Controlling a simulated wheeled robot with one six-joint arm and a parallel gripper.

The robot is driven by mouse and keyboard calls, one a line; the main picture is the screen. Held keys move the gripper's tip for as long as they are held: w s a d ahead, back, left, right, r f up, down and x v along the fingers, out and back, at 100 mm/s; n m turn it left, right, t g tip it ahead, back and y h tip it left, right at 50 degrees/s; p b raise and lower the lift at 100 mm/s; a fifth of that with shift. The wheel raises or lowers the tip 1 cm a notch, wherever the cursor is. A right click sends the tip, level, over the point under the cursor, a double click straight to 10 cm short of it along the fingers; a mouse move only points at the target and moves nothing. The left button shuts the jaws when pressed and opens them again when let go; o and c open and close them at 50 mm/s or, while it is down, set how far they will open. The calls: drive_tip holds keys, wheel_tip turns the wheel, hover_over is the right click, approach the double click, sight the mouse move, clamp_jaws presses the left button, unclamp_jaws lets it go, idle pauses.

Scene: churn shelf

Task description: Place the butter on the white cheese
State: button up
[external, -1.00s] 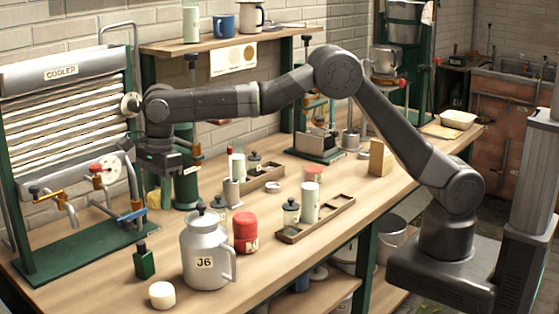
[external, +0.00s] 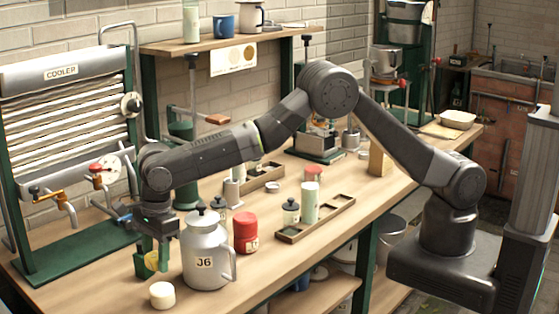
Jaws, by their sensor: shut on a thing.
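My gripper (external: 152,258) points down near the front left of the bench, shut on the yellow butter (external: 151,262). The butter is mostly hidden between the fingers. The white cheese (external: 162,295) is a short, pale round piece lying on the bench top near its front edge. My gripper and the butter show above it in the picture, apart from it. How high the butter is over the bench is hard to tell.
A large metal can marked J6 (external: 206,255) stands close to the right of my gripper. The cooler (external: 62,120) stands at the left, and a red jar (external: 245,232) is beyond the can.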

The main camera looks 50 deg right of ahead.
sight(161, 288)
drive_tip(key=shift+f+p, duration=0.45)
drive_tip(key=shift+f, duration=2.1)
drive_tip(key=shift+f, duration=0.1)
drive_tip(key=o, duration=1)
drive_tip(key=shift+c, duration=0.2)
drive_tip(key=r, duration=0.4)
drive_tip(key=d+r+b, duration=0.1)
drive_tip(key=r, duration=0.3)
drive_tip(key=d+r, duration=0.1)
drive_tip(key=r, duration=0.3)
drive_tip(key=shift+b, duration=0.4)
drive_tip(key=shift+o, duration=0.2)
